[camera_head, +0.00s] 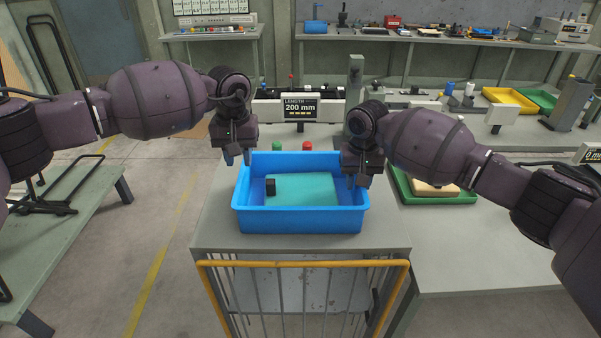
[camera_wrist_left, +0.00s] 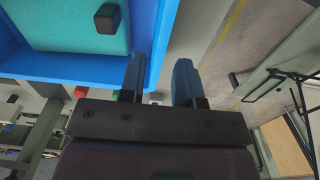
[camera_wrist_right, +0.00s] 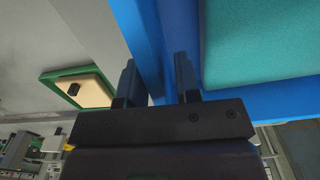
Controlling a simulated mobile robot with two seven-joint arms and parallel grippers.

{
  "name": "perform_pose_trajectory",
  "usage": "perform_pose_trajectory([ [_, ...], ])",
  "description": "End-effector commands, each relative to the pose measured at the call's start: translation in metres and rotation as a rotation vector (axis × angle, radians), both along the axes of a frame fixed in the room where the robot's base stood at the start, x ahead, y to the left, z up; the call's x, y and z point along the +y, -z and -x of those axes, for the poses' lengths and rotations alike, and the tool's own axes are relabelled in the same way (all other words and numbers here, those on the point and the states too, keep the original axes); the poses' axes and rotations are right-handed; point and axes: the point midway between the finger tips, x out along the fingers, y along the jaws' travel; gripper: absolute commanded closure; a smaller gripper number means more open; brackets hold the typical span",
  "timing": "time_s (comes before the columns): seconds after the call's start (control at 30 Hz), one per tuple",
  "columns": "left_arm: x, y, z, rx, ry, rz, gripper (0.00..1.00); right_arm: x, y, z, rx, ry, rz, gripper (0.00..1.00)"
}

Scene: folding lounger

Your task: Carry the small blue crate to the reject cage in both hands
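The small blue crate (camera_head: 300,222) sits on a grey bench top and holds a teal block (camera_head: 318,190) with a black knob (camera_head: 270,187). My left gripper (camera_head: 238,158) is at the crate's left wall; in the left wrist view its open fingers (camera_wrist_left: 160,80) stand on either side of the wall (camera_wrist_left: 160,45). My right gripper (camera_head: 356,182) is at the right wall; in the right wrist view its open fingers (camera_wrist_right: 155,80) straddle the wall (camera_wrist_right: 143,30). Neither appears clamped. A barred cage with a yellow rim (camera_head: 300,263) stands at the bench's front edge.
A green tray (camera_head: 407,190) with a beige block lies to the right of the crate. A "200 mm" length display (camera_head: 300,108) stands behind it, with red and green buttons in front. A grey-green table (camera_head: 85,215) stands at left, with open floor between.

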Motion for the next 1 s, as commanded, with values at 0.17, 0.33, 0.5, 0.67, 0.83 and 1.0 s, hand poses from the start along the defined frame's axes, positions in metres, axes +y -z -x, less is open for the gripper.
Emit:
perform_pose_trajectory([
  [0.17, 0.0, -0.019, 0.0, -0.001, -0.001, 0.001, 0.69, 0.0, 0.0, 0.0, 0.0, 0.0, 0.0, 0.69],
  [0.33, 0.0, -0.024, 0.0, 0.0, -0.001, 0.001, 0.69, 0.0, -0.004, 0.0, -0.001, 0.0, -0.001, 0.69],
  [0.5, 0.0, -0.024, 0.0, 0.0, -0.001, 0.001, 0.69, 0.0, -0.026, 0.0, -0.003, -0.001, -0.001, 0.69],
  [0.67, 0.0, -0.024, 0.0, 0.0, -0.001, 0.001, 0.69, 0.0, -0.057, 0.0, -0.004, -0.001, -0.001, 0.69],
  [0.83, 0.0, -0.024, 0.0, 0.0, -0.001, 0.001, 0.69, 0.0, -0.089, 0.0, -0.002, -0.001, -0.001, 0.69],
  [1.0, 0.0, -0.024, 0.0, 0.0, -0.001, 0.001, 0.69, 0.0, -0.11, 0.0, -0.002, 0.0, 0.0, 0.69],
])
